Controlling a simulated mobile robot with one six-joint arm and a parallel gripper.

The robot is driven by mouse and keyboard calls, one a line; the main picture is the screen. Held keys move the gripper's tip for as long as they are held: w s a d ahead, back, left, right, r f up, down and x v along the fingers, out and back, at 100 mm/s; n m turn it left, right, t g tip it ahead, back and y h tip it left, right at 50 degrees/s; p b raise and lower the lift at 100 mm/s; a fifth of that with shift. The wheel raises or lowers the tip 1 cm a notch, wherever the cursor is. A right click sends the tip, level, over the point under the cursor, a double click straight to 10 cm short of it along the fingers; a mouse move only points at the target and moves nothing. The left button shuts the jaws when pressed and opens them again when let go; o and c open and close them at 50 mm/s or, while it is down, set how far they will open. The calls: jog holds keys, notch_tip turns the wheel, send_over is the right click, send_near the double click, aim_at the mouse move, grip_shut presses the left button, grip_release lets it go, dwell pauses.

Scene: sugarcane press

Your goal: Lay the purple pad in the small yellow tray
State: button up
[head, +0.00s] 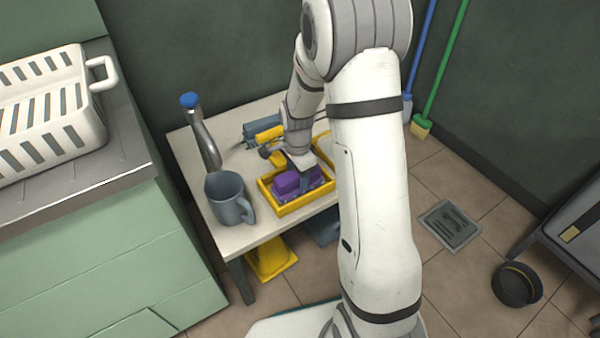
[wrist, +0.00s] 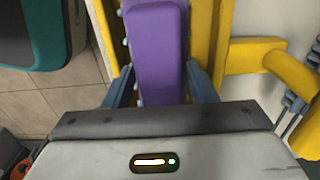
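The purple pad (head: 288,184) shows inside the outline of the small yellow tray (head: 290,208), near the front of the table. I cannot tell whether it rests on the tray floor. In the wrist view the pad (wrist: 160,50) runs lengthwise between the tray's yellow walls (wrist: 203,30). My gripper (head: 303,175) is above the tray; in the wrist view my gripper (wrist: 160,82) has one grey-blue finger against each side of the pad. The pad's near end is hidden by the gripper body.
A grey mug (head: 228,196) stands left of the tray, with a blue-topped metal bottle (head: 203,135) behind it. Yellow and grey items (head: 262,131) lie at the table's back. A white basket (head: 45,110) sits on the green cabinet at left.

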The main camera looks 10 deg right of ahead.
jog(key=shift+o, duration=0.6)
notch_tip(320, 180, up, 12)
jog(key=p, duration=0.5)
jog(key=s+r+n, duration=0.5)
jog(key=s+n, duration=0.2)
jog(key=s, duration=0.3)
jog(key=s+r+n+t, duration=0.1)
jog(key=s+r+n, duration=0.4)
jog(key=s, duration=0.5)
jog(key=shift+s+d+n, duration=0.35)
jog(key=shift+s+n, duration=0.05)
jog(key=shift+n, duration=0.8)
